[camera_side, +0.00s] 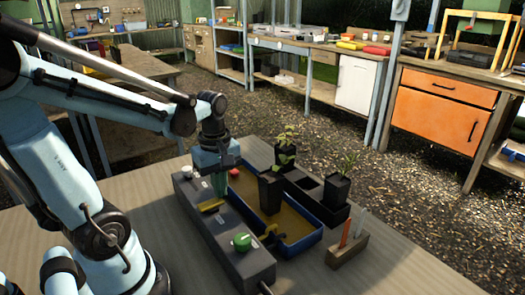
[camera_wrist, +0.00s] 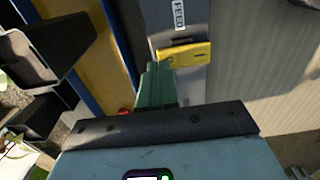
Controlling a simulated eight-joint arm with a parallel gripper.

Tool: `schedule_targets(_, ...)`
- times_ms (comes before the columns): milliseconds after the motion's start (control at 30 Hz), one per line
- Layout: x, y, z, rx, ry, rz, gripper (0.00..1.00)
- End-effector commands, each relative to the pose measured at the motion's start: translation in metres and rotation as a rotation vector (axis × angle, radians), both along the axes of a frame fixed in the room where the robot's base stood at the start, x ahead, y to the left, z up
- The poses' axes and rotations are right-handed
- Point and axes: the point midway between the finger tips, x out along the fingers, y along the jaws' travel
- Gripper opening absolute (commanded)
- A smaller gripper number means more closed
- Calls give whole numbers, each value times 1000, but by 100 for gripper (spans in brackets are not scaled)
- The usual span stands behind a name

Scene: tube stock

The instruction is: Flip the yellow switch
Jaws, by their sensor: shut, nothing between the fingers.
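The yellow switch (camera_side: 211,205) is a flat yellow lever on top of a long dark grey control box (camera_side: 222,238). In the wrist view the yellow switch (camera_wrist: 188,54) lies across the box, below a white label reading "FEED" (camera_wrist: 179,14). My gripper (camera_side: 219,192) points down over the box, its green fingers shut and empty. In the wrist view the fingertips (camera_wrist: 153,68) are right by the left end of the switch. I cannot tell whether they touch it.
The box also carries a green knob (camera_side: 242,241) and a white button (camera_side: 187,171). A blue-rimmed tray (camera_side: 304,244) stands alongside, with black plant pots (camera_side: 336,190) in and behind it. A wooden block (camera_side: 347,251) holds upright tools at the right. The table's front right is clear.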

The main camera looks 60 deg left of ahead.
Motion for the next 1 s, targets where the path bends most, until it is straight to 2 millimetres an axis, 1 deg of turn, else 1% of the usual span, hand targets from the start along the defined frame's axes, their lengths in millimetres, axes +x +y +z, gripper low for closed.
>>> schedule_targets(200, 2, 0, -5, 0, 0, 0, 0)
schedule_targets(467, 2, 0, -4, 0, 0, 0, 0)
schedule_targets(867, 2, 0, 10, 0, 0, 0, 0)
schedule_targets(1000, 2, 0, 11, 0, 0, 0, 0)
